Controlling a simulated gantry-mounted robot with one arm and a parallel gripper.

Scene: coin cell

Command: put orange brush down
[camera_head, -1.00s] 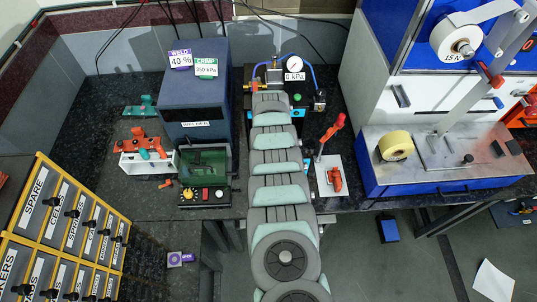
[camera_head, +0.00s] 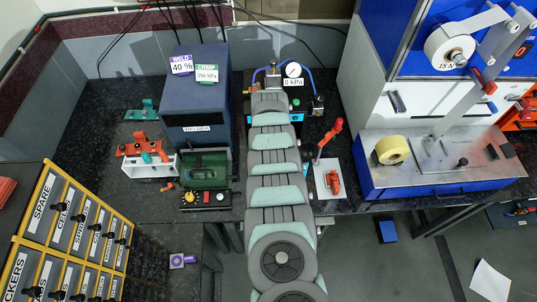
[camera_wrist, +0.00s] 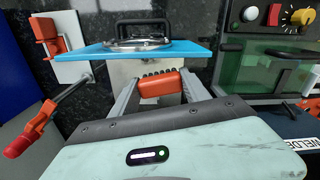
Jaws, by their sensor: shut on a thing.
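In the wrist view, my gripper (camera_wrist: 160,88) is shut on an orange block with a ridged top edge, which I take to be the orange brush (camera_wrist: 160,86). Its two grey fingers stand on either side of it. The brush shows just in front of the near edge of a blue plate (camera_wrist: 188,52); I cannot tell whether it touches anything below. In the head view, my arm hides the gripper and the brush.
A white base with a red-orange lever tool (camera_head: 332,178) stands right of my arm. A white rack (camera_head: 143,170) holds orange and teal tools. A round metal fixture (camera_wrist: 140,43) sits on the blue plate.

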